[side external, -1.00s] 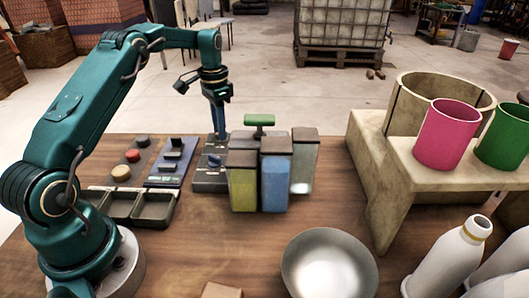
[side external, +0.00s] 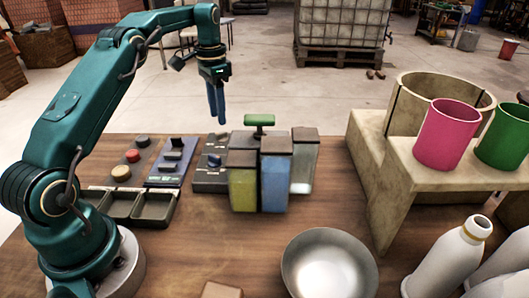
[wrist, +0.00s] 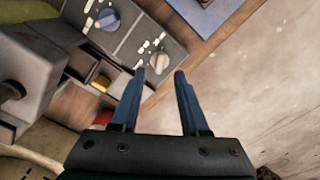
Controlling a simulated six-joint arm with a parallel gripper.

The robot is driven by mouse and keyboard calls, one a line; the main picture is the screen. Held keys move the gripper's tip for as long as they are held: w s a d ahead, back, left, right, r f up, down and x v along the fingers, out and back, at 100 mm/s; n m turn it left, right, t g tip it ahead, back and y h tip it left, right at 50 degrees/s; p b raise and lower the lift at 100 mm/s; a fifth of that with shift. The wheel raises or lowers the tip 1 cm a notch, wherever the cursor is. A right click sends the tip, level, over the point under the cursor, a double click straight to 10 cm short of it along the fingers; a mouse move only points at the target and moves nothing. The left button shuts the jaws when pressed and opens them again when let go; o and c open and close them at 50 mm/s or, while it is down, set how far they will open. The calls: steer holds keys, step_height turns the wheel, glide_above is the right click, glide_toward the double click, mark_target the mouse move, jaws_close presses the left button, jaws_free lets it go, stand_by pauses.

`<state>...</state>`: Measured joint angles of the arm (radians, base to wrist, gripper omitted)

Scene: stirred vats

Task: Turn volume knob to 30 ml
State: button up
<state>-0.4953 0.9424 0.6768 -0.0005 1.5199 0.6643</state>
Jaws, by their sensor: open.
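A grey control panel (side external: 207,186) stands left of the coloured containers. It carries a blue knob (side external: 214,161), which also shows in the wrist view (wrist: 107,20), at the upper left with pale marks around it. A pale knob (wrist: 158,62) with small marks sits on the same panel, just beyond my fingertips in that view. The labels are too small to read, so I cannot tell which knob sets the volume. My gripper (side external: 217,121) is open and empty, pointing down above and behind the panel. Its two blue fingers (wrist: 160,72) are apart and touch neither knob.
Yellow, blue and clear dark-lidded containers (side external: 273,185) stand beside the panel, with a green handle (side external: 260,120) behind. A dark blue switch panel (side external: 170,164), several round buttons and dark trays (side external: 153,211) lie left. A metal bowl (side external: 330,265) is in front.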

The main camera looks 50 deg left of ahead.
mark_target(219, 133)
steer(key=shift+s+m, duration=0.15)
steer(key=shift+m, duration=0.35)
steer(key=shift+f, duration=2.6)
jaws_close()
